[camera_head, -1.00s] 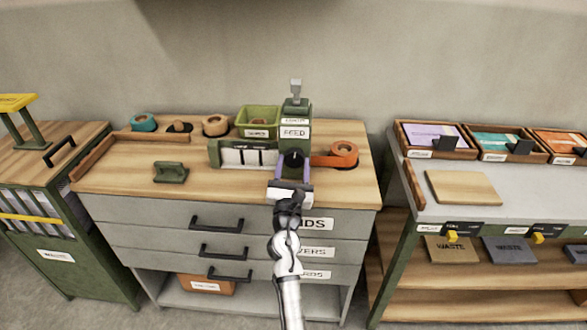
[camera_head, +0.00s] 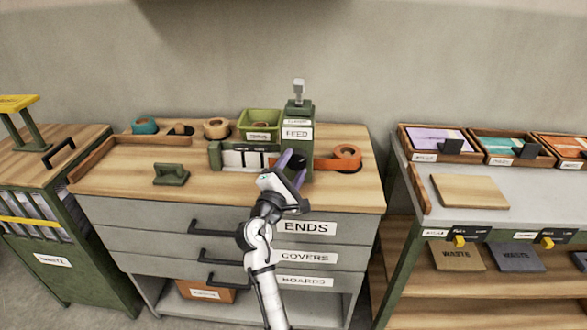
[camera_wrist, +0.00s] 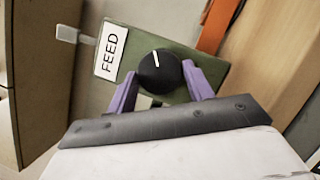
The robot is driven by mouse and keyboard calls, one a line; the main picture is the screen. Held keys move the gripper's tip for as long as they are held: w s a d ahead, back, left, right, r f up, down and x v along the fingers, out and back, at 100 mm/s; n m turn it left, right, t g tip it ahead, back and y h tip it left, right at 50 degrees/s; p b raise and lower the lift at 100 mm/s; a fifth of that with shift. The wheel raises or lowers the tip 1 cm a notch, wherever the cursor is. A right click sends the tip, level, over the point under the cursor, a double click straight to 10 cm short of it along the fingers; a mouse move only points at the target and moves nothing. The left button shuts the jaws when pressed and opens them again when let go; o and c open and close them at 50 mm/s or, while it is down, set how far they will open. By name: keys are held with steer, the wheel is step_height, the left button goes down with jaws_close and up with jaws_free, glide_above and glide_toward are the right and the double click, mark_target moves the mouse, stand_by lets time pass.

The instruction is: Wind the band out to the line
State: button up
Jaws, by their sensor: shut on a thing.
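The green feed dispenser (camera_head: 299,116), labelled FEED, stands at the back of the wooden bench top. A black round knob (camera_wrist: 160,73) with a white pointer mark is on its front. My gripper (camera_wrist: 158,69) has its purple fingers on either side of the knob, shut on it; in the head view my gripper (camera_head: 292,160) partly hides the knob. An orange band (camera_head: 326,164) runs from an orange roll (camera_head: 347,154) at the right to the dispenser. Left of the dispenser is a white panel (camera_head: 244,158) with dark upright marks. I cannot tell which mark is the line.
A green bin (camera_head: 259,118) stands behind the panel. A green handled block (camera_head: 171,174) sits on the bench at left, with teal (camera_head: 145,126) and tan (camera_head: 217,128) rolls behind it. Drawer handles (camera_head: 213,228) stick out below, left of my arm.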

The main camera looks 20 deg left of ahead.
steer(key=m, duration=0.1)
steer(key=m+g, duration=0.1)
steer(key=m, duration=0.1)
steer(key=m+g+h+p, duration=0.1)
steer(key=shift+a+r+m, duration=0.1)
steer(key=shift+r+m, duration=0.15)
steer(key=shift+m, duration=0.15)
steer(key=m, duration=0.1)
steer(key=m+g+p, duration=0.1)
steer(key=m, duration=0.1)
steer(key=m+p, duration=0.1)
steer(key=m, duration=0.1)
steer(key=shift+r+g+y, duration=0.25)
steer(key=shift+g+y, duration=0.05)
steer(key=shift+g, duration=0.1)
steer(key=m+g+y+p, duration=0.1)
steer(key=m+p, duration=0.1)
steer(key=m, duration=0.2)
steer(key=shift+r+g, duration=0.15)
steer(key=shift+g, duration=0.25)
steer(key=shift+d+m+g+y+p, duration=0.25)
steer(key=shift+m+y, duration=0.2)
steer(key=shift+m, duration=0.25)
steer(key=shift+d+m+g+y+p, duration=0.15)
steer(key=shift+m+y+p, duration=0.25)
steer(key=shift+m, duration=0.3)
steer(key=shift+a, duration=0.1)
steer(key=o, duration=1)
steer(key=shift+c, duration=0.2)
